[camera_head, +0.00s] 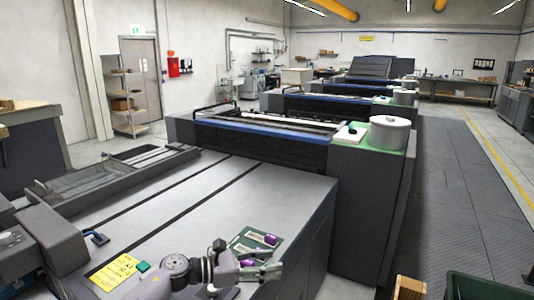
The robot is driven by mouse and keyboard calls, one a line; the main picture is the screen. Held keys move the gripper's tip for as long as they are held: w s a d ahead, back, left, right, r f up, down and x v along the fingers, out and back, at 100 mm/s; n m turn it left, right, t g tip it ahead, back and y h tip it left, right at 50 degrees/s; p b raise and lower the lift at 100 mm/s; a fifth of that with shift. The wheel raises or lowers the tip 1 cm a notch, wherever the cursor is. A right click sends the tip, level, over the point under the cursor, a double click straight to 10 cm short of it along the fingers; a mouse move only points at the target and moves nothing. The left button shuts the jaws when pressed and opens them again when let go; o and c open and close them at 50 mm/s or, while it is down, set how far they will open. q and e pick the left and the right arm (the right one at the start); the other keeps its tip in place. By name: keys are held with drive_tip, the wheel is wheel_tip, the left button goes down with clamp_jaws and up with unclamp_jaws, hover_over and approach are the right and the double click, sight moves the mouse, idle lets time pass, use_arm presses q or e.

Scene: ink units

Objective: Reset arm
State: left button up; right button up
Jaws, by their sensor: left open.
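My left arm comes in at the bottom. Its left gripper (262,272) is open over the front of the grey machine top (200,200), near its right edge. I cannot tell whether the fingers touch anything. My right gripper is not in view.
A yellow label (113,271) lies on the machine top at the left. A taller press unit (345,190) with a white round container (390,133) stands behind. A dark green bin (490,288) and a wooden piece (410,288) are at the lower right. The right aisle floor is clear.

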use_arm(q)
drive_tip(key=s+a+f+m+t+y, duration=0.45)
drive_tip(key=a+m+y, duration=0.25)
drive_tip(key=m, duration=1.1)
drive_tip(key=s+a+f+m+t+y, duration=0.45)
drive_tip(key=a+m+y, duration=0.25)
drive_tip(key=m, duration=1.1)
drive_tip(key=s+a+f+n+g+y, duration=0.1)
drive_tip(key=s+a+f+n+g, duration=0.2)
drive_tip(key=s, duration=0.7)
drive_tip(key=s+a+f+n+g, duration=0.1)
drive_tip(key=s+f+n+g, duration=0.3)
drive_tip(key=s, duration=0.6)
drive_tip(key=s+a+f+n+g+y, duration=0.1)
drive_tip(key=s+a+f+n+g, duration=0.25)
drive_tip(key=s, duration=0.65)
wheel_tip(320, 180, down, 29)
drive_tip(key=s+d+n+g+b, duration=0.1)
drive_tip(key=s+g+b, duration=0.1)
drive_tip(key=b, duration=0.2)
drive_tip(key=s+a+f+b, duration=0.2)
drive_tip(key=s+a+f, duration=0.1)
drive_tip(key=s+f, duration=1.3)
wheel_tip(320, 180, down, 3)
drive_tip(key=shift+r+g+b, duration=0.15)
drive_tip(key=shift+g+b, duration=0.2)
drive_tip(key=shift+b, duration=0.05)
